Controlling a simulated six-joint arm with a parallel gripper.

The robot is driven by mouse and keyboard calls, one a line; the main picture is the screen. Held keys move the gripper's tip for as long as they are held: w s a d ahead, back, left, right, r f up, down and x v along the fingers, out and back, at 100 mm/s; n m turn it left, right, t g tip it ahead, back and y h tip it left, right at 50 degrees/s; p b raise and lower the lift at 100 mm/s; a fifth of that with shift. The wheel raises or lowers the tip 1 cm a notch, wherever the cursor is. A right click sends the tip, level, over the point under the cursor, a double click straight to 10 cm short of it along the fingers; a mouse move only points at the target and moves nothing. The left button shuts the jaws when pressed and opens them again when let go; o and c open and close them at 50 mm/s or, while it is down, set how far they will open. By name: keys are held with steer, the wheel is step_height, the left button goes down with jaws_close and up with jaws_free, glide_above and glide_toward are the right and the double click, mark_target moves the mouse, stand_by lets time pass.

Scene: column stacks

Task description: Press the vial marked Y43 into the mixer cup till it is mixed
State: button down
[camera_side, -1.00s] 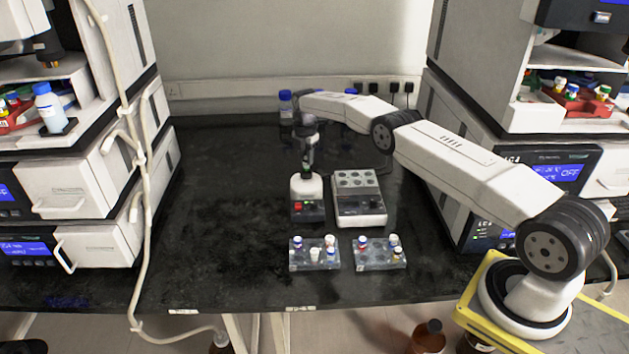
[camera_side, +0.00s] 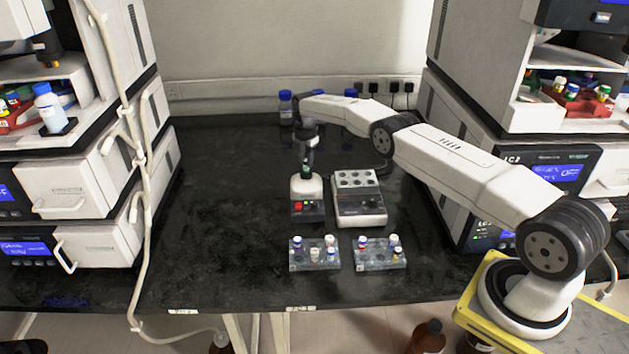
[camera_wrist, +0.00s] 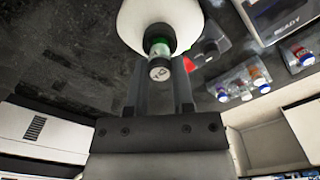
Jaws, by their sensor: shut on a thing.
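The vial (camera_wrist: 160,69) has a pale cap with a small mark that I cannot read for certain, and a green band below it. In the side view a bit of green (camera_side: 306,173) shows at the mixer's top. My gripper (camera_side: 307,168) points straight down and is shut on the vial, with a finger on each side in the wrist view (camera_wrist: 161,80). The mixer (camera_side: 306,190) has a white rounded top and a dark front with a red switch. The vial stands upright at the cup on top; its lower end is hidden, so contact is unclear.
A grey block with several round wells (camera_side: 358,197) stands right of the mixer. Two clear racks, left (camera_side: 300,264) and right (camera_side: 372,264), hold several vials in front. Blue-capped bottles (camera_side: 285,105) stand behind. The bench left of the mixer is clear.

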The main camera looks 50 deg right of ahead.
steer(key=shift+f, duration=0.8)
stand_by(7.2)
